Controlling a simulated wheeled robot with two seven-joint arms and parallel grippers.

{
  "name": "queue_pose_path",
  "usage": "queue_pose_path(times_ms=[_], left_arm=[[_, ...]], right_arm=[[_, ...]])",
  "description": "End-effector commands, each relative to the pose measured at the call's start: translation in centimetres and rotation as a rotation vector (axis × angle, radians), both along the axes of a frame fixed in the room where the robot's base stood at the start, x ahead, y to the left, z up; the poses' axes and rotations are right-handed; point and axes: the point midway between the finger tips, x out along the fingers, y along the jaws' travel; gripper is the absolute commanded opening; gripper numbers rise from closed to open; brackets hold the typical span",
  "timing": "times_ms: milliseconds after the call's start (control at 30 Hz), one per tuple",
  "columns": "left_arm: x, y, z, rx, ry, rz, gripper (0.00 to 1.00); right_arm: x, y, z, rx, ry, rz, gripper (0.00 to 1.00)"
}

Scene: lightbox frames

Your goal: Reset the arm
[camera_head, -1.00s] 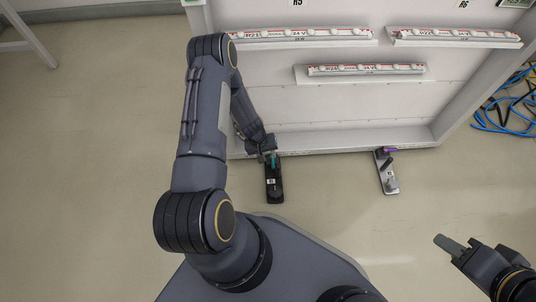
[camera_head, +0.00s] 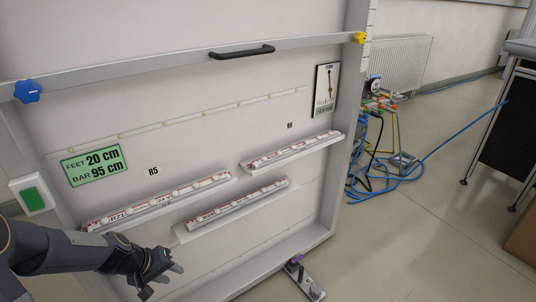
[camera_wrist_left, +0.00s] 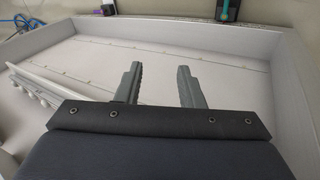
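My left arm comes in from the left edge of the head view, and its gripper (camera_head: 158,274) is in front of the lower left part of the white panel (camera_head: 215,130). In the left wrist view the two grey fingers (camera_wrist_left: 158,84) are apart with nothing between them, so the left gripper is open and empty. The fingers point over the inside of the panel, with its raised rim around it. My right arm and gripper are in neither view now.
LED strips lie on ledges, labelled R21 (camera_head: 160,202), at the lower middle (camera_head: 235,204) and upper right (camera_head: 292,150). A foot with a purple lever (camera_head: 306,278) stands by the panel's bottom edge. Blue hoses (camera_head: 385,180) lie at right; floor (camera_head: 420,240) is open there.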

Motion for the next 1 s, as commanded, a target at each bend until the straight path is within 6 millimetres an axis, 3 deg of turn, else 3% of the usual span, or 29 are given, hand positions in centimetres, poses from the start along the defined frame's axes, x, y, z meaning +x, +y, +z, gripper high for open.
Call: queue_pose_path(times_ms=[33, 100, 300, 500, 867, 1000], left_arm=[[-0.9, -0.6, 3.2, 0.002, -0.036, -0.024, 0.35], [-2.8, -1.5, 6.7, 0.001, -0.066, -0.060, 0.35], [-9.7, -4.0, 14.1, 0.025, -0.145, -0.152, 0.35], [-16.1, -5.5, 16.8, 0.069, -0.191, -0.211, 0.35], [-23.1, -6.5, 17.0, 0.143, -0.240, -0.249, 0.35], [-23.1, -6.5, 20.8, 0.142, -0.235, -0.251, 0.35]], right_arm=[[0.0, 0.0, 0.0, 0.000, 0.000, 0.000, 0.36], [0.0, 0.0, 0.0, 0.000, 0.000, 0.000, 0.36], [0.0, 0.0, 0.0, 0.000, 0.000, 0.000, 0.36], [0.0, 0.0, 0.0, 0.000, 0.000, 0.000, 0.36], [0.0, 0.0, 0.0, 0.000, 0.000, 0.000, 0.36], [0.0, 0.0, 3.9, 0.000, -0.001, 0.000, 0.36]])
